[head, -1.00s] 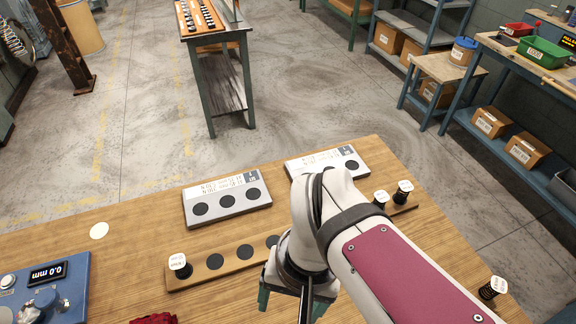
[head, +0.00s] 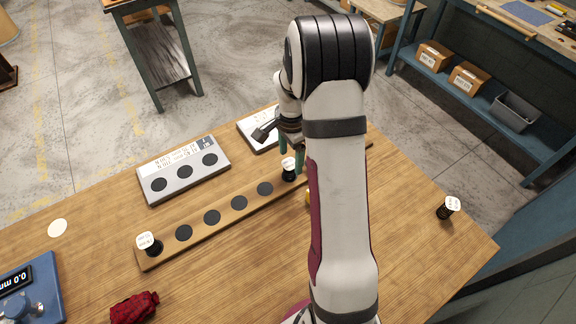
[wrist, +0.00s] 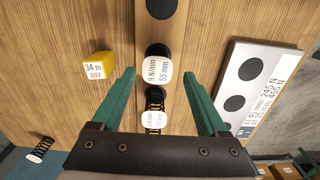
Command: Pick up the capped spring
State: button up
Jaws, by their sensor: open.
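My gripper (wrist: 159,74) is open. In the wrist view its two green fingers stand either side of a capped spring (wrist: 157,72) with a white cap reading 9 N/mm, 55 mm. A second capped spring (wrist: 155,119) stands closer to the gripper's palm. Both are black coils upright on the wooden rail. In the head view my gripper (head: 291,153) is at the rail's right part, close to a capped spring (head: 289,166); my arm hides the other one. Another capped spring (head: 149,243) stands at the rail's left end, and one (head: 447,208) alone on the table.
The wooden rail (head: 222,203) has several empty black spots. A yellow labelled block (wrist: 97,65) is beside the rail. A red cloth (head: 133,307) and blue gauge (head: 35,290) are left.

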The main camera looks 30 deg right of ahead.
aim_at(290, 164)
jog(key=f, duration=0.4)
jog(key=shift+s+a+f, duration=0.2)
jog(key=shift+a+f, duration=0.1)
jog(key=shift+f, duration=0.1)
grip_shut()
